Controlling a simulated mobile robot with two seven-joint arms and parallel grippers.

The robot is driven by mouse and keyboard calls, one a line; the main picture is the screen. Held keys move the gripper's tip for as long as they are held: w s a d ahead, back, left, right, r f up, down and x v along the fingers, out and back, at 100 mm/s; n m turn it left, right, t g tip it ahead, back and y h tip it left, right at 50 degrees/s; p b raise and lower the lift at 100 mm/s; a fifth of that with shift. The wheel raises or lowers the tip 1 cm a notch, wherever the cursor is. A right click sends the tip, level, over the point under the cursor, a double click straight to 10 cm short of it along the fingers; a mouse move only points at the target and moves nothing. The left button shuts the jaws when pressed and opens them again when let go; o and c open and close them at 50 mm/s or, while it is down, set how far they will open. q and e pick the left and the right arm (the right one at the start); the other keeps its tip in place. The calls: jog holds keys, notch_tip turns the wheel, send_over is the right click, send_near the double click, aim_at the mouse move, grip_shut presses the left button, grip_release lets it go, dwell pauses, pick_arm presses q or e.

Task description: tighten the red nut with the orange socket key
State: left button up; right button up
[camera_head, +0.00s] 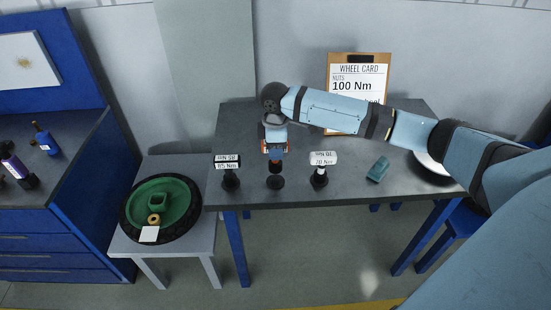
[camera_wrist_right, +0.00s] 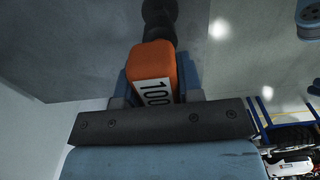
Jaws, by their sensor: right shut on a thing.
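The orange socket key (camera_wrist_right: 154,62) with a white "100" label is between the fingers of my right gripper (camera_wrist_right: 160,92), which is shut on it. A black shaft runs from the key away from the gripper. In the head view the key (camera_head: 274,148) is mostly covered by my right gripper (camera_head: 275,135). It is directly over the middle black stand (camera_head: 276,180) on the grey table (camera_head: 330,195); I cannot tell whether key and stand are still joined. I cannot make out a red nut. My left gripper is out of view.
Black stands with white labels, left one "85 Nm" (camera_head: 230,178) and right one "70 Nm" (camera_head: 319,175), flank the middle stand. A teal block (camera_head: 378,169) lies to the right. A wheel card (camera_head: 357,70) reads "100 Nm". A green-hubbed wheel (camera_head: 182,197) lies on a low table.

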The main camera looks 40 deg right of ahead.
notch_tip(320, 180, up, 15)
jog(key=shift+f+p, duration=0.2)
jog(key=shift+p, duration=0.1)
jog(key=o, duration=0.6)
grip_shut()
